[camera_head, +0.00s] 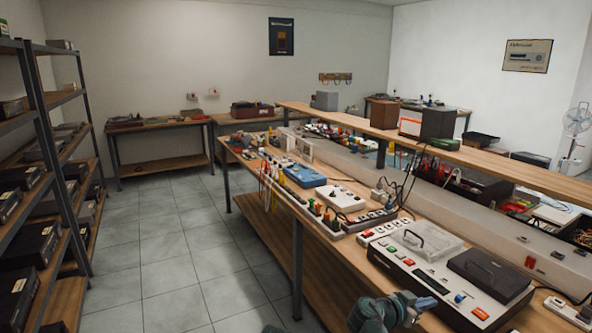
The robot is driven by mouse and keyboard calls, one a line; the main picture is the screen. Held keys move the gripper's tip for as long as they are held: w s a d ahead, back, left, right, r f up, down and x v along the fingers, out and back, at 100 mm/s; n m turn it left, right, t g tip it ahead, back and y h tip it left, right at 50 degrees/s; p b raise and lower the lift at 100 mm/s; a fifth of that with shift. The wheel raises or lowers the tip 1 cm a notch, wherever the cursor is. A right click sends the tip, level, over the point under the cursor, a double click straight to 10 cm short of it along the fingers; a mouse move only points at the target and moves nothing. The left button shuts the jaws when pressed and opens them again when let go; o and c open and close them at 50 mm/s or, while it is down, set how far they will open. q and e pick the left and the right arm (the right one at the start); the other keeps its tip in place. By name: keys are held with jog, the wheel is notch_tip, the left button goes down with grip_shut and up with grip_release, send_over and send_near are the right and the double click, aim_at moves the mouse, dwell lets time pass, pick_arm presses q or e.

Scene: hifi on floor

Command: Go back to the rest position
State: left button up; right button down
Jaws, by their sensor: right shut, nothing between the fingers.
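My right gripper (424,304) shows at the bottom of the head view, right of centre. It is shut with nothing between its fingers. It appears in front of the near edge of a long workbench (272,205), close to a grey device with coloured buttons (440,287). I cannot tell its exact height over the bench. My left gripper is not in view.
The bench holds a blue multimeter (305,176), a white switch box (341,197), power strips (370,220) and a clear lidded box (428,240). A metal shelf (66,160) stands at the left. The tiled floor (180,260) between is clear.

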jog(key=s+a+f+n+g+y+p, duration=0.2)
jog(key=s+a+n+y, duration=0.2)
jog(key=a, duration=0.5)
jog(key=s+a+f+n+g+y+p, duration=0.2)
jog(key=s+a+n, duration=0.4)
jog(key=a, duration=0.3)
jog(key=s+a+f+n+g+y+p, duration=0.2)
jog(key=s+a+f+n+y+p, duration=0.1)
jog(key=a, duration=0.6)
jog(key=s+n+y+p, duration=0.1)
jog(key=s+n+y, duration=0.1)
jog(key=s+n, duration=0.1)
jog(key=shift+s+g+y, duration=0.25)
jog(key=shift+g+y, duration=0.15)
